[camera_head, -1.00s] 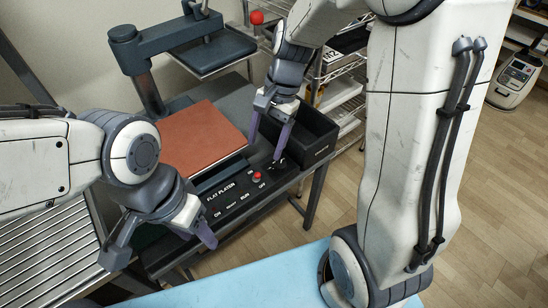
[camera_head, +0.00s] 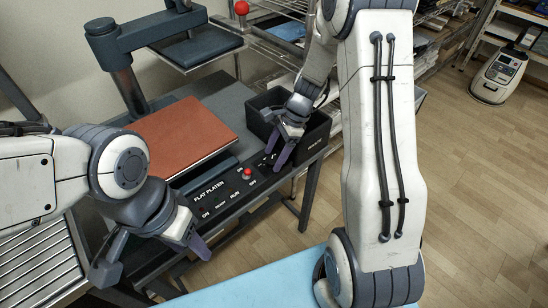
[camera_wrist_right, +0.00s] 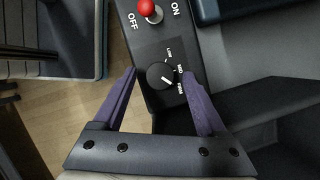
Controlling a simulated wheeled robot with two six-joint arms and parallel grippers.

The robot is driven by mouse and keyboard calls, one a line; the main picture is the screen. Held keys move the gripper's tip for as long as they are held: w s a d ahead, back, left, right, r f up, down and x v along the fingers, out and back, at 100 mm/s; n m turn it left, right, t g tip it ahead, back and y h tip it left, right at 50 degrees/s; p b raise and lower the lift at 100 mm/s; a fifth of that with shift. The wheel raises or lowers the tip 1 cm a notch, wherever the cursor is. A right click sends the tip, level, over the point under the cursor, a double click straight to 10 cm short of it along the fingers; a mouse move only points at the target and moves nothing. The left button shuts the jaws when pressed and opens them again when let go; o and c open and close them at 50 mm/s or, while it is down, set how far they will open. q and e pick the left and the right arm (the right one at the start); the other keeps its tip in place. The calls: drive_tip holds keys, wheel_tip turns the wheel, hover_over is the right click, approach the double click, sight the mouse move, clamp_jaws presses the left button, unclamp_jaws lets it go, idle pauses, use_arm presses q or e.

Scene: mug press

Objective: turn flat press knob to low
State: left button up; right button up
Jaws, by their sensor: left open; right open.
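The flat press control panel (camera_head: 222,190) is black, labelled FLAT PLATEN. In the head view my right gripper (camera_head: 276,155) covers most of the knob area. My left gripper (camera_head: 152,258) is open and empty, in front of the panel's left end.
A black bin (camera_head: 312,135) stands right beside my right gripper. The brown platen (camera_head: 180,138) lies behind the panel. A light blue surface (camera_head: 255,280) is in front.

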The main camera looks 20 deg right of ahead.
drive_tip(key=shift+a+f, duration=0.2)
drive_tip(key=shift+f, duration=0.2)
clamp_jaws()
